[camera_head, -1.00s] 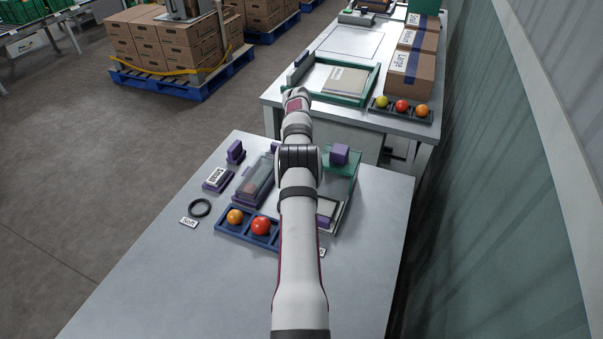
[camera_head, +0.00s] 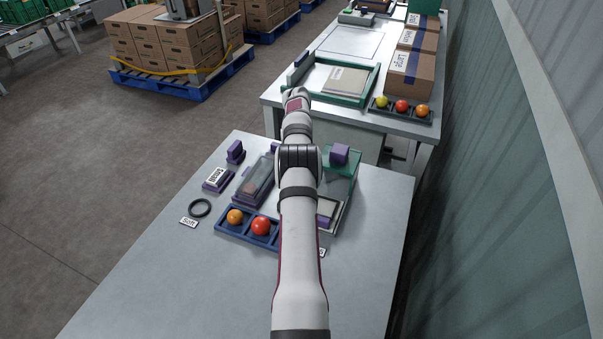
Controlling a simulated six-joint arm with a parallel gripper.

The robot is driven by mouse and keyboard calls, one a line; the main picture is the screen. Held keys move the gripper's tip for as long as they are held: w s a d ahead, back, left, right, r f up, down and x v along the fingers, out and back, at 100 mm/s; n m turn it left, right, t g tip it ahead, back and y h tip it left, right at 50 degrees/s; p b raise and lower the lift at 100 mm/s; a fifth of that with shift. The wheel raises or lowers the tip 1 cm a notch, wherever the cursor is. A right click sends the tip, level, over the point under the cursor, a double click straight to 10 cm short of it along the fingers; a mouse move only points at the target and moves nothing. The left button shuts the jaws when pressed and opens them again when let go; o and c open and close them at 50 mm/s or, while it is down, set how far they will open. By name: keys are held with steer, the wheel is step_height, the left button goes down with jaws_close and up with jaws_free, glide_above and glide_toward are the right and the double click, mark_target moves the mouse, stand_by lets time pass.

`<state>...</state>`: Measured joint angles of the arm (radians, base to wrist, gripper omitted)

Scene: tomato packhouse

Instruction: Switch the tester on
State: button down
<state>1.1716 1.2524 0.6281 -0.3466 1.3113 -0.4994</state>
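No object is plainly readable as the tester or its switch. A green-edged, clear-topped unit (camera_head: 352,168) with a purple block (camera_head: 339,154) stands on the near table, partly behind my arm. A grey clear-lidded box (camera_head: 255,182) with purple edges lies left of the arm. A small upright purple piece (camera_head: 236,152) and a purple piece with a printed label (camera_head: 217,178) stand farther left. My arm reaches away over the middle of the table. My gripper is hidden behind the arm's links, so its fingers and any contact do not show.
A blue tray (camera_head: 222,227) holds an orange tomato (camera_head: 235,216) and a red tomato (camera_head: 261,226). A black ring (camera_head: 200,208) lies by a "Soft" card (camera_head: 188,222). The table's (camera_head: 170,285) front left is clear. A second bench (camera_head: 345,40) with cartons stands behind.

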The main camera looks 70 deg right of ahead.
steer(key=shift+f, duration=0.9)
stand_by(0.8)
steer(key=shift+r, duration=3.55)
steer(key=shift+w, duration=0.1)
steer(key=w+a+r+n, duration=0.1)
steer(key=w+a+r, duration=0.3)
steer(key=a, duration=0.3)
steer(key=w+a+r+y, duration=0.1)
steer(key=w+a+r, duration=0.3)
steer(key=a, duration=0.3)
steer(key=w+a+r+n, duration=0.1)
steer(key=w+a+r, duration=0.3)
steer(key=a, duration=0.3)
steer(key=s+a+r+n+y, duration=0.1)
steer(key=a+r, duration=0.1)
steer(key=a, duration=0.6)
steer(key=s+a+r+n, duration=0.1)
steer(key=a+r, duration=0.2)
steer(key=a, duration=0.6)
steer(key=s+a+f+n, duration=0.1)
steer(key=s+a+f, duration=0.1)
steer(key=s+a, duration=0.8)
steer(key=s+a+f+n+g+y, duration=0.1)
steer(key=s+a+f, duration=0.2)
steer(key=s+a, duration=0.8)
